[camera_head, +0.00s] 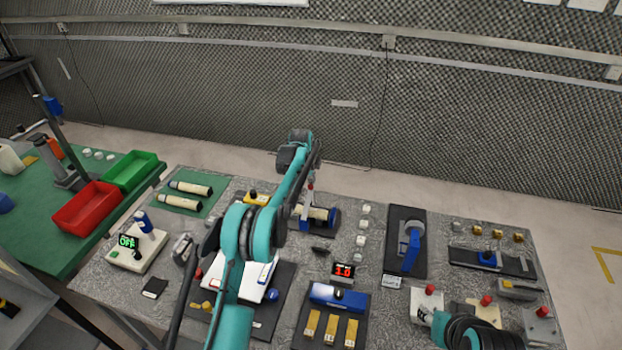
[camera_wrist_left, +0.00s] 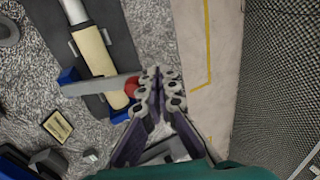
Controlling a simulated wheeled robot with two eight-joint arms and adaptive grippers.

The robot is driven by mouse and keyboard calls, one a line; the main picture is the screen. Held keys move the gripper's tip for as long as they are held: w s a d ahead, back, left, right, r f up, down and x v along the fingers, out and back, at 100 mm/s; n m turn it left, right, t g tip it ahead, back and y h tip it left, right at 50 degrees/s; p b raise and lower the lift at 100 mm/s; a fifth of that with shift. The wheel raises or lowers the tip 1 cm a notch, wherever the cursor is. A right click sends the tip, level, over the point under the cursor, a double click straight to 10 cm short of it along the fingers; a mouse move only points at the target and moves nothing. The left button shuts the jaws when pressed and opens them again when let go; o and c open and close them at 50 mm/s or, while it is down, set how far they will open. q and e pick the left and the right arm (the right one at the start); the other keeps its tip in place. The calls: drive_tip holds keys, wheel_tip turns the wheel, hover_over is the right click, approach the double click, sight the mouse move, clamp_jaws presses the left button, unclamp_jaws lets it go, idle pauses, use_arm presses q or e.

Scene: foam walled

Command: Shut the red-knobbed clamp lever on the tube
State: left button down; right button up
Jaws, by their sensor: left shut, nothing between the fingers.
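The cream tube (camera_head: 312,212) lies on a dark plate with blue supports near the back middle of the bench. It also shows in the left wrist view (camera_wrist_left: 94,50). There the grey clamp lever (camera_wrist_left: 95,86) lies across the tube, with its red knob (camera_wrist_left: 132,87) at the end nearest my fingers. My left gripper (camera_wrist_left: 158,88) is shut and empty, its fingertips right beside the knob; whether they touch cannot be told. In the head view my left gripper (camera_head: 310,186) points down over the tube and hides part of the clamp. My right gripper is out of view.
White blocks (camera_head: 362,225) stand right of the tube, and a dark plate with a blue lever (camera_head: 410,245) lies further right. A yellow item (camera_head: 257,198) is close on the left. Red (camera_head: 87,207) and green (camera_head: 131,171) bins sit on another table. A foam wall is behind.

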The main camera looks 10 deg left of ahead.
use_arm(q)
drive_tip(key=shift+w+f, duration=0.45)
drive_tip(key=shift+f, duration=0.15)
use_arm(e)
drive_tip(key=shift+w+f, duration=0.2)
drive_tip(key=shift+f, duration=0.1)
use_arm(q)
drive_tip(key=shift+f, duration=0.1)
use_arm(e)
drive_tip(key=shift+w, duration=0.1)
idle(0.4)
